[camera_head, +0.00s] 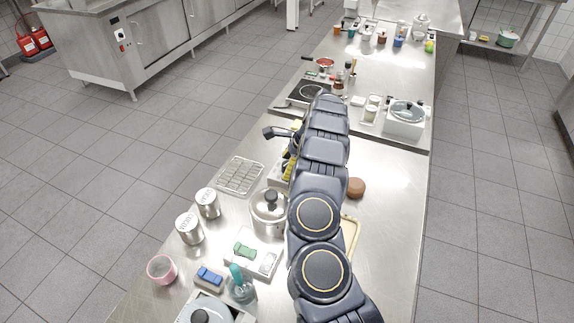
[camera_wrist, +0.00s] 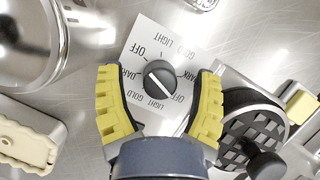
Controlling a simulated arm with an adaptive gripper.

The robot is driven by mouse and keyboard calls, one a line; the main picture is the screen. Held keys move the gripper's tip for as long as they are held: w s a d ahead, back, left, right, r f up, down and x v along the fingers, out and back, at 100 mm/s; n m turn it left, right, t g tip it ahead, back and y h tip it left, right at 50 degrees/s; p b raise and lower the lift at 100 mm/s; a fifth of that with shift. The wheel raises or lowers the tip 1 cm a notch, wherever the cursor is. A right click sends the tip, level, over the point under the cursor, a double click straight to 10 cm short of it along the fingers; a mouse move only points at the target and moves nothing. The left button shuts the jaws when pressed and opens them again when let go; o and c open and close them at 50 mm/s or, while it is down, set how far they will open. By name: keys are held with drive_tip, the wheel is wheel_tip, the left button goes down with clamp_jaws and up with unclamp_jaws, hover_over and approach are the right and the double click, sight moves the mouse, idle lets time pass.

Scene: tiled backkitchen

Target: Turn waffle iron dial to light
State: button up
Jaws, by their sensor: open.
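The dial (camera_wrist: 159,77) is a round dark knob with a pale line across it, in the middle of the wrist view. The line slants from upper left to lower right; I cannot tell which end is the pointer. It sits on a white label plate (camera_wrist: 146,38) printed with OFF, LIGHT, GOLD and DARK around it. My gripper (camera_wrist: 160,104) is open, with yellow pads at the lower left and right of the dial, apart from it and holding nothing. The waffle iron's dark gridded plate (camera_wrist: 236,127) shows at the right. In the head view my arm hides the dial.
A steel pot (camera_head: 268,212) stands left of my arm, with a wire rack (camera_head: 240,175) behind it. Steel canisters (camera_head: 190,230) and a pink cup (camera_head: 161,269) stand near the left edge.

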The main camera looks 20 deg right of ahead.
clamp_jaws()
drive_tip(key=shift+m, duration=0.3)
drive_tip(key=m+t, duration=0.1)
drive_tip(key=m, duration=0.2)
drive_tip(key=shift+a, duration=0.15)
drive_tip(key=m+t+h, duration=0.1)
drive_tip(key=m+h, duration=0.1)
drive_tip(key=m, duration=0.3)
drive_tip(key=shift+f, duration=0.1)
drive_tip(key=shift+m, duration=0.3)
unclamp_jaws()
